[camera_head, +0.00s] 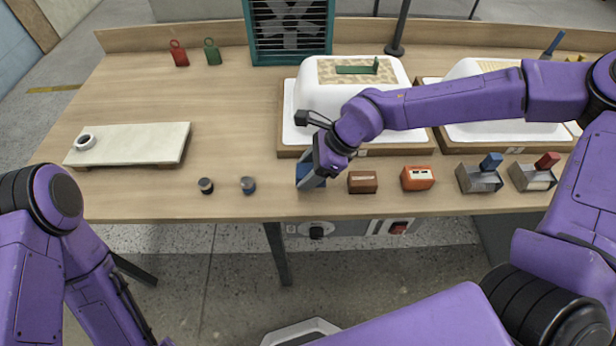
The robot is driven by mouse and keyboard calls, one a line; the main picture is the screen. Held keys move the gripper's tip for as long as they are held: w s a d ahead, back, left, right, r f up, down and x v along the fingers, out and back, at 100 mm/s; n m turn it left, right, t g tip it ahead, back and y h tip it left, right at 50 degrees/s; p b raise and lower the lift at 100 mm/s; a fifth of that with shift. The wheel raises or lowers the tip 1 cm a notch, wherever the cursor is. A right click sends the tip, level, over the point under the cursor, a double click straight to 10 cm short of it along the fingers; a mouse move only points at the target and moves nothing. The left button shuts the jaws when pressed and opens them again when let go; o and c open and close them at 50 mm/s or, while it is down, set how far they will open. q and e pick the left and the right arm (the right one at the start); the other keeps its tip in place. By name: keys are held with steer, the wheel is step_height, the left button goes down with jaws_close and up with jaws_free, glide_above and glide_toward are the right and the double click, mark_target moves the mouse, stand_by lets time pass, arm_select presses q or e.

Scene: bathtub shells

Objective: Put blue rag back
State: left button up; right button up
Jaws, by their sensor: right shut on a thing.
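My right gripper (314,178) is low over the front part of the wooden table, below the nearer white tub shell. It is shut on a small blue thing, which looks like the blue rag (303,171). The gripper hides most of it, and I cannot tell whether it touches the tabletop. My left arm comes in at the left and runs out of the bottom of the picture, so its gripper is not in view.
A brown block (362,182) and an orange box (417,178) stand just right of the gripper. Two metal holders (479,179) (531,177) are farther right. Two small dark knobs (206,185) (248,185) and a pale board (130,143) lie left. White tub shells (340,100) (500,105) stand behind.

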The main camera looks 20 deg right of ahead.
steer(key=shift+w+a+f, duration=0.1)
steer(key=shift+f, duration=1.6)
steer(key=o, duration=0.9)
steer(key=shift+f, duration=0.15)
steer(key=shift+o, duration=0.2)
steer(key=shift+r, duration=0.35)
steer(key=v, duration=1.1)
steer(key=shift+d+r+p, duration=0.25)
steer(key=shift+r+p, duration=0.05)
